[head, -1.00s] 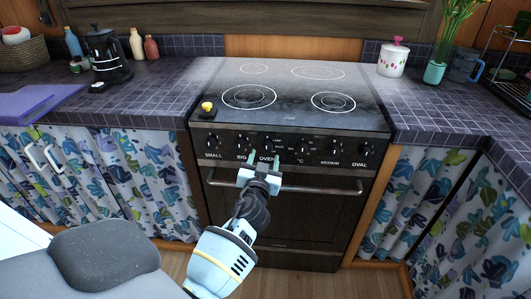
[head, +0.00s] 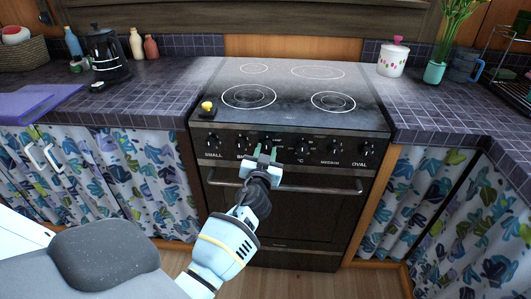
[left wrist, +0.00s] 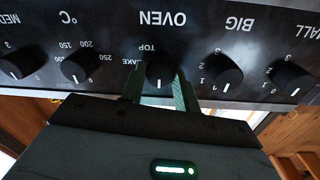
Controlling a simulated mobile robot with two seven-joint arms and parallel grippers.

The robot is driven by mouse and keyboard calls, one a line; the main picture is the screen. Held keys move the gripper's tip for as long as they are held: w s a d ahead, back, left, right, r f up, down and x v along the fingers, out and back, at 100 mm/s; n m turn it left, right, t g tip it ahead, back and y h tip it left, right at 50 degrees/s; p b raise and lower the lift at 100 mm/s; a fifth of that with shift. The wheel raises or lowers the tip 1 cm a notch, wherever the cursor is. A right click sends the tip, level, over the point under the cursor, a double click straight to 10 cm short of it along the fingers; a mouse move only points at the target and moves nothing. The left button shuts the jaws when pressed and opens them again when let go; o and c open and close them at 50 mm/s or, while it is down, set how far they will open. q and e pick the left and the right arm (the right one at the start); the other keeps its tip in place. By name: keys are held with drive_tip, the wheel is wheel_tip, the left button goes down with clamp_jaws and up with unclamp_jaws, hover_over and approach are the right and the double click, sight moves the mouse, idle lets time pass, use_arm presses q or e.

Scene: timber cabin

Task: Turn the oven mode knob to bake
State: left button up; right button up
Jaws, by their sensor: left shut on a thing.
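The oven mode knob (left wrist: 159,73) is a round black knob under the upside-down word OVEN in the left wrist view. The fingers also show in the left wrist view (left wrist: 160,92). In the head view the gripper mostly hides the knob. My right gripper is not in view.
Other black knobs sit close by, such as the temperature knob (left wrist: 83,66) and the BIG knob (left wrist: 221,72). The oven door handle (head: 320,187) runs just below the panel. A yellow-topped item (head: 207,108) sits on the hob's left front corner.

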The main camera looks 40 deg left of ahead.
use_arm(q)
drive_tip(key=shift+m, duration=0.3)
drive_tip(key=m, duration=0.2)
drive_tip(key=shift+m, duration=0.4)
drive_tip(key=m, duration=0.5)
drive_tip(key=shift+r+p, duration=0.1)
drive_tip(key=shift+p, duration=0.3)
drive_tip(key=m+p, duration=0.1)
drive_tip(key=m, duration=0.4)
drive_tip(key=shift+g, duration=0.4)
drive_tip(key=m+p, duration=0.1)
drive_tip(key=m, duration=0.2)
drive_tip(key=shift+d+m, duration=0.1)
drive_tip(key=shift+m, duration=0.2)
drive_tip(key=shift+m+p, duration=0.3)
drive_tip(key=shift+m, duration=0.7)
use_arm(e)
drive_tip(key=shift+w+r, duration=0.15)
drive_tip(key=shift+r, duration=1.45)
use_arm(q)
drive_tip(key=o, duration=1)
